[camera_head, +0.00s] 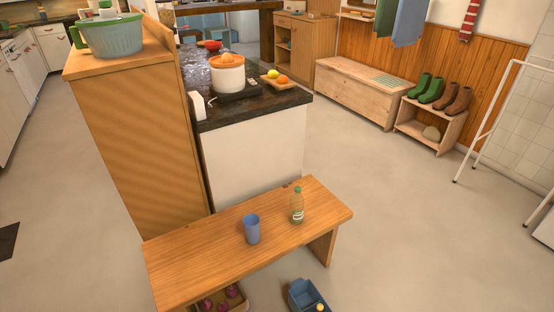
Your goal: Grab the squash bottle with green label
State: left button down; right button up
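The squash bottle (297,207) stands upright on the right part of a wooden bench (190,262). It is clear with a green cap, and its label area is too small to read clearly. A blue cup (252,229) stands upright on the bench to the left of the bottle, apart from it. Neither of my grippers is in view.
A dark-topped counter (290,98) with a pot (227,78) stands behind the bench. A tall wooden cabinet (135,130) is at left. A blue bin (303,294) and a crate with red onions (236,303) are low at the front. Floor (400,220) at right is clear.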

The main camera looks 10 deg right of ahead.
aim_at(297, 201)
jog(key=i+l+u, duration=0.2)
jog(key=l, duration=0.55)
jog(key=l+u, duration=0.2)
jog(key=l, duration=0.55)
jog(key=l+u, duration=0.35)
jog(key=l, duration=0.6)
jog(key=l+u, duration=0.4)
jog(key=l, duration=0.6)
jog(key=k, duration=0.05)
